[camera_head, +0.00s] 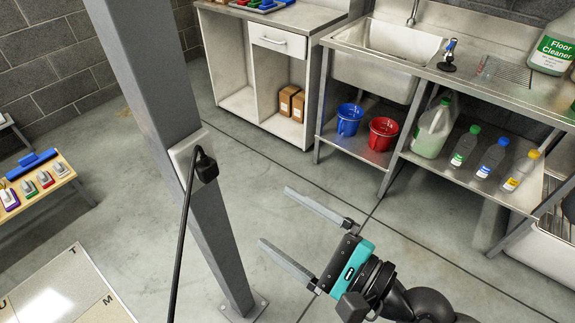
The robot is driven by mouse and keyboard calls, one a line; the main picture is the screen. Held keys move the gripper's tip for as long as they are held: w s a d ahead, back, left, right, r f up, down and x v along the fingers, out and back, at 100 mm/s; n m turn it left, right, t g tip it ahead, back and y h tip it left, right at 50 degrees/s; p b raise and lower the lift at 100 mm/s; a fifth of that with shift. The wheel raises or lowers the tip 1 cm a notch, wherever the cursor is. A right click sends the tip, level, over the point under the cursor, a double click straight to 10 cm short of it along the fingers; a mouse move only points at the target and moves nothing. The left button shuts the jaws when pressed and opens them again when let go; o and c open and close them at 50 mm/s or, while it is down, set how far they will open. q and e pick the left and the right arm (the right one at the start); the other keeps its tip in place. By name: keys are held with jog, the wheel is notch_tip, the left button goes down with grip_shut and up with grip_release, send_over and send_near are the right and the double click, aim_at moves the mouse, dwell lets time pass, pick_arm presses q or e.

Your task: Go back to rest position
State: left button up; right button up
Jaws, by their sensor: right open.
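My right gripper (287,228) shows at the lower middle of the head view. Its arm comes in from the bottom right. Its two long grey fingers point left and stand wide apart, with nothing between them. It hangs in the air over the bare concrete floor, right of the grey post. My left gripper does not show in this view.
A grey post (168,110) with a plugged black cable (183,230) stands left of my gripper. A steel sink bench (470,85) holds bottles; a blue bucket (349,119) and red bucket (382,134) sit below. A small table (62,188) is at left. The middle floor is clear.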

jog(key=w+d+f+n+h, duration=0.2)
jog(key=w+d+f+h, duration=0.15)
jog(key=f, duration=0.45)
jog(key=w+d+f+n+h, duration=0.2)
jog(key=d+f, duration=0.2)
jog(key=f, duration=0.5)
jog(key=s+d+f+n+g+h, duration=0.1)
jog(key=s+d+f+n+h, duration=0.2)
jog(key=f, duration=0.6)
jog(key=s+d+f+n+g+h, duration=0.1)
jog(key=d+f+n+h, duration=0.15)
jog(key=d+f, duration=0.45)
jog(key=s+d+f+n+g+h, duration=0.2)
jog(key=s+f+n+g, duration=0.25)
jog(key=s+f, duration=0.8)
jog(key=s+f+n+g, duration=0.1)
jog(key=s+f+n, duration=0.1)
jog(key=s, duration=0.5)
jog(key=s+f+n+g+h, duration=0.1)
jog(key=s+f+n+g, duration=0.1)
jog(key=s, duration=0.6)
notch_tip(320, 180, down, 2)
jog(key=shift+s+a+f+n, duration=0.1)
jog(key=shift+s+a+n, duration=0.2)
jog(key=shift+n, duration=0.2)
jog(key=shift+g, duration=0.25)
